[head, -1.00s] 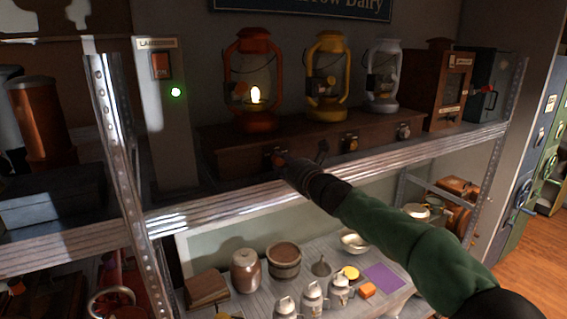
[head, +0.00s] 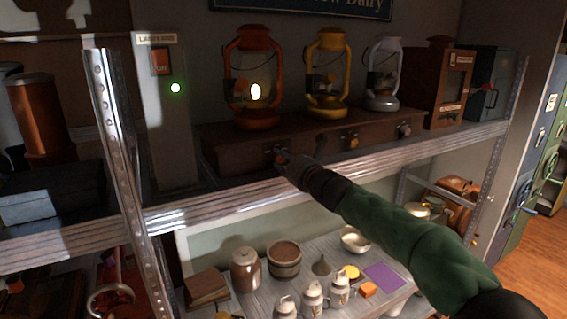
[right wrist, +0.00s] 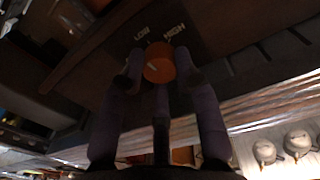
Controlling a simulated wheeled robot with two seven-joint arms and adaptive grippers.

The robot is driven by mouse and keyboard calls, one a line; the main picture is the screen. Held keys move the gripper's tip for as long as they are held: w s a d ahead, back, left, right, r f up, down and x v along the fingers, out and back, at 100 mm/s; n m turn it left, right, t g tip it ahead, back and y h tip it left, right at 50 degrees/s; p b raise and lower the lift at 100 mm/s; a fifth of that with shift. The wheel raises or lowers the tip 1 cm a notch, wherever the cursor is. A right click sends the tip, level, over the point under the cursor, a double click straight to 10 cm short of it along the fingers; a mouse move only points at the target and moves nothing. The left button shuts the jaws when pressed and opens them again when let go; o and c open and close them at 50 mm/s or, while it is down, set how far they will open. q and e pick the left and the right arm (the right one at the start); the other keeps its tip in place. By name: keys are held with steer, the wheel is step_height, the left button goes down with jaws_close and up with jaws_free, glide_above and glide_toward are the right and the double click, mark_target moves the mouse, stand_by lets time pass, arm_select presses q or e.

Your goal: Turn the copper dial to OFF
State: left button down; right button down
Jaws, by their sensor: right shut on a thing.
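The copper dial (right wrist: 159,62) is a round orange-copper knob on the front of the dark wooden lantern base (head: 230,152). A short pale mark shows on its face. LOW and HIGH are printed above it in the right wrist view; I see no OFF label there. My right gripper (right wrist: 160,75) is shut on the dial, with fingers at both sides of it. In the head view my right gripper (head: 287,162) mostly covers the dial. The copper lantern (head: 254,85) above is lit with a bright flame. My left gripper is not in view.
A yellow lantern (head: 327,75) and a silver lantern (head: 383,78) stand unlit beside it. The metal shelf edge (head: 400,163) runs under my forearm. A switch post (head: 162,110) with a green light stands left.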

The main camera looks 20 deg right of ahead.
steer(key=n+b, duration=0.1)
steer(key=n, duration=0.1)
steer(key=r+n+b, duration=0.1)
steer(key=n, duration=0.1)
steer(key=shift+s, duration=0.1)
steer(key=n+b, duration=0.1)
steer(key=n, duration=0.4)
steer(key=shift+n, duration=0.4)
stand_by(0.4)
steer(key=c, duration=1)
jaws_free()
steer(key=shift+o, duration=0.5)
steer(key=shift+a, duration=0.1)
steer(key=shift+a+f, duration=0.1)
steer(key=shift+f, duration=0.1)
steer(key=shift+f, duration=0.15)
